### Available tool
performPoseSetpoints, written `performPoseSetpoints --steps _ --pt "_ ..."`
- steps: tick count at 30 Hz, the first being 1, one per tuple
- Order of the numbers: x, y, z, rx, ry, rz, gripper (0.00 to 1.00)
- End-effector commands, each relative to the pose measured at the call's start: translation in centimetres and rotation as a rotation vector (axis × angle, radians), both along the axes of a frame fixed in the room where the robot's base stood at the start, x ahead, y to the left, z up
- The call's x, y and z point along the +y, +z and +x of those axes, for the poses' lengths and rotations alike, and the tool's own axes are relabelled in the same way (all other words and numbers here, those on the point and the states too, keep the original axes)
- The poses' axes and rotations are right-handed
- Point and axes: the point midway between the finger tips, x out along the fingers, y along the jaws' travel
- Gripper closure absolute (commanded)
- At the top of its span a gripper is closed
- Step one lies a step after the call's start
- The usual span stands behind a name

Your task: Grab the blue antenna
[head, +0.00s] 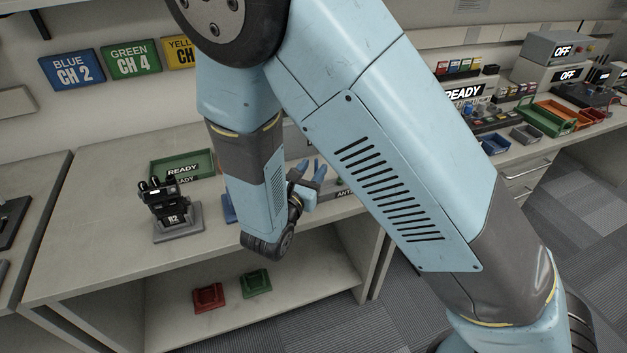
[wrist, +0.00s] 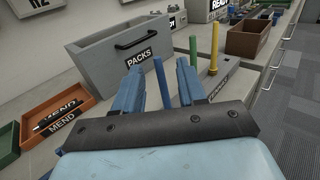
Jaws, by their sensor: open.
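The blue antenna (wrist: 161,82) is a thin blue rod standing nearly upright. In the wrist view it shows between the two blue fingers of my gripper (wrist: 158,68), with a gap on each side. My gripper is open and holds nothing. The antenna's foot is hidden behind the dark bar of my gripper. A green antenna (wrist: 193,58) and a taller yellow antenna (wrist: 214,48) stand to its right. In the head view my gripper (head: 308,172) is low over the bench, partly hidden by my arm, and I cannot clearly make out the blue antenna there.
A grey PACKS bin (wrist: 125,48) stands just behind the fingers. An orange MEND tray (wrist: 55,120) is at left. In the head view a radio (head: 165,205) stands on a grey base, near a green READY tray (head: 180,165). Red and green cradles sit on the lower shelf.

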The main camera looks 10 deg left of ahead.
Motion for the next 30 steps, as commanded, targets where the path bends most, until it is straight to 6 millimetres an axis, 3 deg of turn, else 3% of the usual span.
performPoseSetpoints --steps 10,19,30 --pt "-0.9 -0.2 4.1 0.0 -0.002 0.0 0.59" --pt "-1.0 -0.2 4.7 0.0 0.0 0.0 0.6" --pt "-1.0 -0.2 4.7 0.0 0.0 0.0 0.96"
